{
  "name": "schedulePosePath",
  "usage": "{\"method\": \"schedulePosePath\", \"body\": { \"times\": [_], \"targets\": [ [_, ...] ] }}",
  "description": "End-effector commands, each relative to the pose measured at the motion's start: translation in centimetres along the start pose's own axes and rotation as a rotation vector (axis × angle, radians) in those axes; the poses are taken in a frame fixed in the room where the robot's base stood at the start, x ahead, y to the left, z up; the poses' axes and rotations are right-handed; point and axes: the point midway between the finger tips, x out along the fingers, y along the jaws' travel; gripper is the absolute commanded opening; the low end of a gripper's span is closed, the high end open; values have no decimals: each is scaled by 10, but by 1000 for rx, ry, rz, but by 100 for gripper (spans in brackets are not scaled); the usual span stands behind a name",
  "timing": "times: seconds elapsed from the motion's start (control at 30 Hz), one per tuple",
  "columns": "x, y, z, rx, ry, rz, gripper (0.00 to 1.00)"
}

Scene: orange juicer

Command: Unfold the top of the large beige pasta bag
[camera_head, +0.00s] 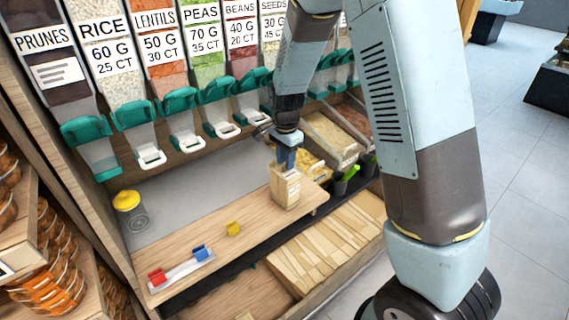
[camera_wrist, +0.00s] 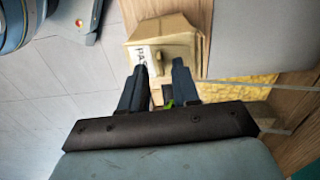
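The beige pasta bag (camera_head: 285,188) stands upright on the wooden counter, near its right end. In the wrist view the bag (camera_wrist: 172,30) lies just beyond my fingertips, with a white label reading "PA" partly visible. A raised tan fold shows on its top face. My gripper (camera_head: 287,158) is directly above the bag in the head view, pointing down. In the wrist view my gripper (camera_wrist: 160,70) has its two fingers apart with a gap between them, at the near edge of the bag's top. Whether the fingers touch the bag I cannot tell.
Red (camera_head: 157,277), blue (camera_head: 200,253) and yellow (camera_head: 233,228) clips lie at the counter's front left. Dispensers with teal spouts (camera_head: 178,100) hang behind. Open bins of pasta (camera_head: 310,165) sit to the right.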

Motion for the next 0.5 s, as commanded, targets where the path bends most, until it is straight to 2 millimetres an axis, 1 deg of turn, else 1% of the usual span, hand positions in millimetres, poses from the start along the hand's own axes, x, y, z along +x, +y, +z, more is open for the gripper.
{"method": "schedulePosePath", "body": {
  "times": [0.03,0.2,0.5],
  "targets": [
    [6,0,0,0,-1,2,31],
    [16,0,0,-1,-1,0,31],
    [17,0,0,0,-1,0,31]
  ]
}}
